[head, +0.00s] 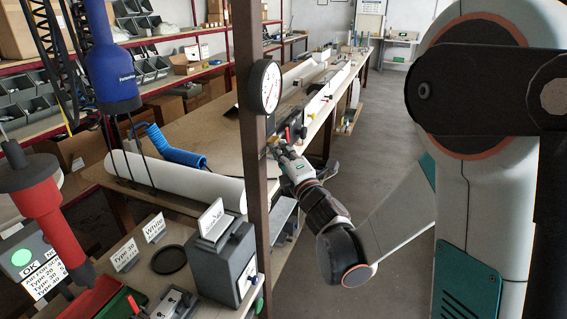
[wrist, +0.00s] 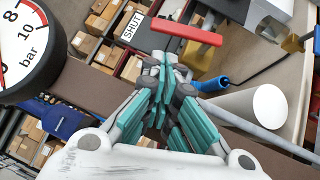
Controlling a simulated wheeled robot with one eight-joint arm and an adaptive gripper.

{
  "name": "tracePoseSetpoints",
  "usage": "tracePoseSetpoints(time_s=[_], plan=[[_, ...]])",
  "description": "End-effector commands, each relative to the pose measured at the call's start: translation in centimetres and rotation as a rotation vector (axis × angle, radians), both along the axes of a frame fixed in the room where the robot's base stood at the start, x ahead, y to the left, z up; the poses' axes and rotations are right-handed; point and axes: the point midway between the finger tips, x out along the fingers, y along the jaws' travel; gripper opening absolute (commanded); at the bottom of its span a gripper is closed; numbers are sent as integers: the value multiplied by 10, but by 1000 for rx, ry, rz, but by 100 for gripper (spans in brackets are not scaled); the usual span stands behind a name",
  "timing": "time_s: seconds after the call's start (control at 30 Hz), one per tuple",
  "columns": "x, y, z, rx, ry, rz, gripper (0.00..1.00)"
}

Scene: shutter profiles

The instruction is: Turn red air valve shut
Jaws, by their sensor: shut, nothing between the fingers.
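The red valve handle (wrist: 187,32) is a flat bar lying nearly crosswise at the top middle of the wrist view, on a brass-coloured body (wrist: 200,56). A white label reading SHUT (wrist: 132,27) sits at the left of the handle. My gripper (wrist: 162,62) has its teal-padded fingers together, with nothing between them, just below the handle in the picture. I cannot tell whether the tips touch it. In the head view my gripper (head: 276,148) is by the brown post, near the small valve fittings, where the handle is too small to make out clearly.
A round bar gauge (wrist: 28,42) is close at the left of the wrist view; in the head view the gauge (head: 265,87) is on the brown post (head: 245,190). A blue hose (wrist: 212,84) and white roll (wrist: 262,103) lie beyond. The floor (head: 372,150) is clear.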

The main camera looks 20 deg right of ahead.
Motion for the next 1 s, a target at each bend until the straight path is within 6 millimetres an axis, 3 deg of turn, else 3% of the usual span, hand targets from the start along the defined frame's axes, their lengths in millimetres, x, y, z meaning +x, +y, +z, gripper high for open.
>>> tracePoseSetpoints(time_s=[0.2,0.63,1.0], plan=[[15,-11,5,0,0,0,0],[17,-13,6,0,0,1,0],[28,-21,21,0,0,1,0]])
